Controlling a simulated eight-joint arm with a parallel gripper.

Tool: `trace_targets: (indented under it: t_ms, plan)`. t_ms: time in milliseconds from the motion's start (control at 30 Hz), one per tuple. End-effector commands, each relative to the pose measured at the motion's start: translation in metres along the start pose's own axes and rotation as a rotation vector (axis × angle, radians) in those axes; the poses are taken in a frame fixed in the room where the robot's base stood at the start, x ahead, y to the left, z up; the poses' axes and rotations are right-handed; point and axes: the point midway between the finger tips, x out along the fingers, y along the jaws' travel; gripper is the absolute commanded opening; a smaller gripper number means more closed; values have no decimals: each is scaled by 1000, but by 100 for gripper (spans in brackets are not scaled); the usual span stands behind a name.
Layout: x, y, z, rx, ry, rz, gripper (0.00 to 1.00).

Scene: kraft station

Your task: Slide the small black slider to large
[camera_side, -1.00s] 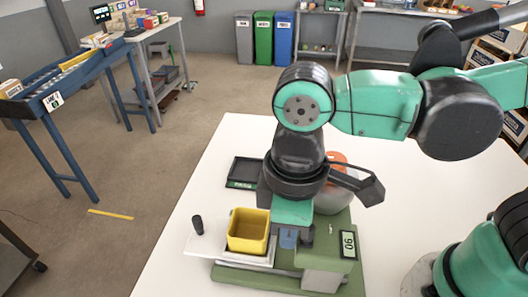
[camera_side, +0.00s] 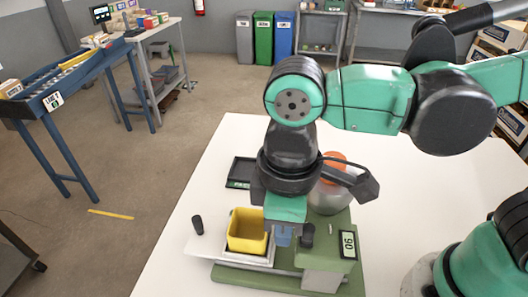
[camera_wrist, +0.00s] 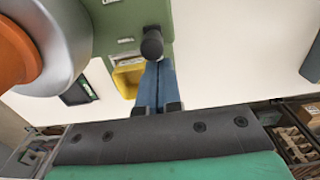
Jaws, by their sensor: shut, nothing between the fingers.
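The small black slider knob (camera_side: 307,232) stands on the green machine (camera_side: 318,255), just right of my gripper in the side view. In the wrist view the knob (camera_wrist: 152,43) rises at the far end of my fingers, over the green body. My gripper (camera_side: 284,240) points down with its blue fingers together and empty, to the left of the knob. In the wrist view the fingers (camera_wrist: 157,72) reach up close to the knob. I cannot tell whether they touch it. The size markings cannot be read.
A yellow bin (camera_side: 247,231) sits on the machine's pale plate, left of my fingers. Another black knob (camera_side: 197,225) stands at the plate's left end. A grey container with an orange top (camera_side: 332,170) is behind. A black tray (camera_side: 241,170) lies behind the bin. The left tabletop is clear.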

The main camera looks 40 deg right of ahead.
Motion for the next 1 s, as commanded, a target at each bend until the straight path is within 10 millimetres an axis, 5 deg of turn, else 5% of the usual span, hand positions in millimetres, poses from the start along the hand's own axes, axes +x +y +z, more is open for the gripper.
trace_targets:
  t_ms: [700,1000]
  plan:
    - [-62,0,0,0,1,0,0]
    - [-67,0,0,0,1,0,0]
